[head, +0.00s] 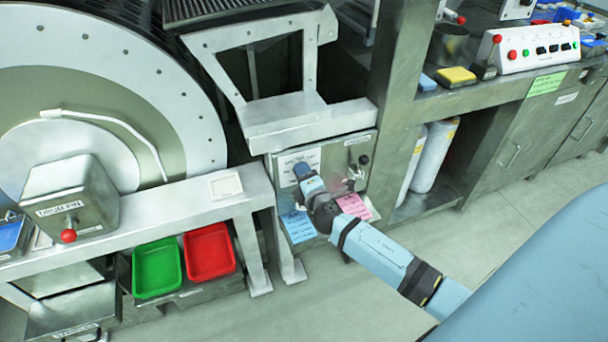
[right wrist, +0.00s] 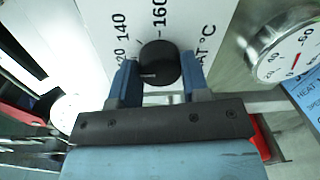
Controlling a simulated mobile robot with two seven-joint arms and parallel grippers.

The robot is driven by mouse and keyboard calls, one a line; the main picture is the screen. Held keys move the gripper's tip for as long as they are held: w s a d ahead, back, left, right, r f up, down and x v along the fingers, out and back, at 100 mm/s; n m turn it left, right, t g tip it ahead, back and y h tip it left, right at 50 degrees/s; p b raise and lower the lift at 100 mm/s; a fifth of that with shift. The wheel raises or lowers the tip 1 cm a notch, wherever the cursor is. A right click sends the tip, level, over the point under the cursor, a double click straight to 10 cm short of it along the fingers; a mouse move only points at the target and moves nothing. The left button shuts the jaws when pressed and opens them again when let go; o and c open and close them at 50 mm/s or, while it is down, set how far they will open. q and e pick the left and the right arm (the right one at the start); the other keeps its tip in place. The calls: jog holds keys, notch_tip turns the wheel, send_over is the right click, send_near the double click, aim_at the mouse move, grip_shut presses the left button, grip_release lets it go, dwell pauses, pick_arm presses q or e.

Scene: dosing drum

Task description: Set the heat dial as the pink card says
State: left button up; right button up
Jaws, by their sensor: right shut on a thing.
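The heat dial is a round black knob (right wrist: 158,62) on a white scale plate marked "°C", with 140 and 160 readable in the right wrist view. A short pale pointer line shows on the knob's lower left. My right gripper (right wrist: 160,82) is shut on the knob, one blue finger on each side. In the head view my right gripper (head: 302,172) is at the white scale plate (head: 305,157) on the grey cabinet and hides the knob. The pink card (head: 356,206) is low on the cabinet, partly behind my arm; its writing is too small to read. My left gripper is not in view.
A gauge (right wrist: 287,48) with a red needle sits right of the plate in the right wrist view. A blue card (head: 298,226) hangs left of the pink one. A black-knobbed lever (head: 362,161) is close right of my gripper. Green (head: 157,268) and red (head: 210,252) trays stand left.

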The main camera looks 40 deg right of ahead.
jog(key=o, duration=0.7)
jog(key=shift+o, duration=1.1)
jog(key=f+v, duration=0.1)
jog(key=v, duration=1.2)
jog(key=shift+s+a+r, duration=0.15)
jog(key=shift+s+r, duration=0.2)
jog(key=shift+r, duration=0.15)
